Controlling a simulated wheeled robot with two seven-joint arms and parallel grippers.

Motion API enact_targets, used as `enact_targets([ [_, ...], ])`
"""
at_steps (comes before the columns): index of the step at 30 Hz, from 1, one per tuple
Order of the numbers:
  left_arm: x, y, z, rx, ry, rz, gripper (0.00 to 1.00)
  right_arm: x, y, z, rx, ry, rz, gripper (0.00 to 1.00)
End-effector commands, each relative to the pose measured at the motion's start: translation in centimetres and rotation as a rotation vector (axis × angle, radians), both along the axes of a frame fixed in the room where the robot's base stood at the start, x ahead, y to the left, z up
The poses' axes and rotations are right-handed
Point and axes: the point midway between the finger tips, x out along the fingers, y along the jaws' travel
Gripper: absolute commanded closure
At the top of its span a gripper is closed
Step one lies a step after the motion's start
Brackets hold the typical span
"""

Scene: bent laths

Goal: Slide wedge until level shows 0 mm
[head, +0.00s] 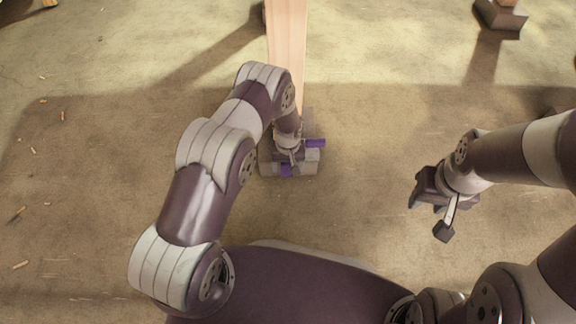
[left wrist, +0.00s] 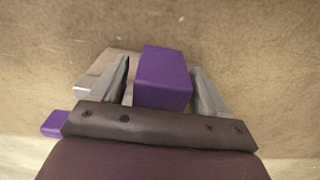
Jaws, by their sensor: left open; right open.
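A pale wooden lath (head: 287,50) runs from the top edge to a low grey-brown block (head: 309,168) on the floor. Two purple pieces show at this block, one on the right (head: 316,143) and one at the front (head: 286,171). My left gripper (head: 298,158) is over the block, its fingers partly hidden. In the left wrist view, a purple block (left wrist: 163,72) stands between its open fingers; another purple piece (left wrist: 55,123) shows at the left. I cannot tell which piece is the wedge. No level reading is legible. My right gripper (head: 430,212) is open and empty.
A dark block (head: 500,17) with a wooden piece on it stands at the top right. Small wood chips (head: 18,214) lie on the floor at the left. The floor between my two grippers is clear.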

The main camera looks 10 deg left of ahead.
Motion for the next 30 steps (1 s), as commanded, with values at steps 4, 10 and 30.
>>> enact_targets([
  [4,0.0,0.0,0.1,0.000,0.000,0.000,0.29,0.0,0.0,0.1,0.000,0.000,0.000,0.57],
  [10,0.0,0.0,0.1,0.000,0.000,0.000,0.94,0.0,0.0,0.1,0.000,0.000,0.000,0.57],
  [30,1.0,0.3,0.1,0.000,-0.001,0.000,0.26,0.0,0.0,0.0,0.000,0.000,0.000,0.57],
])
